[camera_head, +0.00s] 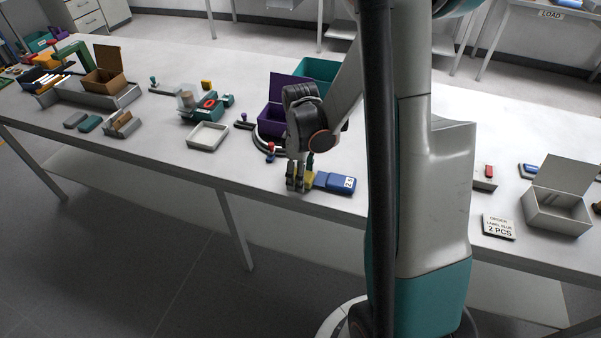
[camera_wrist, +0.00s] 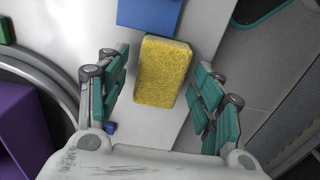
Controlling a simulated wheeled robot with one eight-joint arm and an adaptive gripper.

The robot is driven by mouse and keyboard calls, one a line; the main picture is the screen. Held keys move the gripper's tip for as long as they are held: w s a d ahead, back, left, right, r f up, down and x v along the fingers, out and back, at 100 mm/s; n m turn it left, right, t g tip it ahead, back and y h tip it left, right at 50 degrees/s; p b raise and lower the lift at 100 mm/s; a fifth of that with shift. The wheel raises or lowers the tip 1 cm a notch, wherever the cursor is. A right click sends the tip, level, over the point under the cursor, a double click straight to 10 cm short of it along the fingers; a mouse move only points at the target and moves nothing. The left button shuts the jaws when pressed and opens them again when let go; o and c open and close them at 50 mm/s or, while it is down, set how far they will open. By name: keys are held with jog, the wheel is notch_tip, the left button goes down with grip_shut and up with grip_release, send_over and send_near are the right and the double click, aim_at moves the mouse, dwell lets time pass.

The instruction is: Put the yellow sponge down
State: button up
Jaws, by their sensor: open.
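The yellow sponge (camera_wrist: 162,72) lies between the two teal-padded fingers of my gripper (camera_wrist: 160,85) in the wrist view. A visible gap separates it from the fingers on both sides. In the head view the sponge (camera_head: 309,178) shows only partly, beside my gripper (camera_head: 299,178) near the front edge of the table. My gripper is open and points down at the white tabletop. Whether the sponge lies flat on the table is hard to tell, but it appears to rest there.
A blue box (camera_head: 335,182) with a white label sits right next to the sponge. A purple open box (camera_head: 274,118) and a curved grey track (camera_wrist: 45,75) are close by. The table's front edge is near. A white tray (camera_head: 207,136) stands further left.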

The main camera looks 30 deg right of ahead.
jog(key=shift+r, duration=0.15)
notch_tip(320, 180, up, 13)
jog(key=p, duration=0.5)
jog(key=shift+a, duration=0.1)
dwell(0.3)
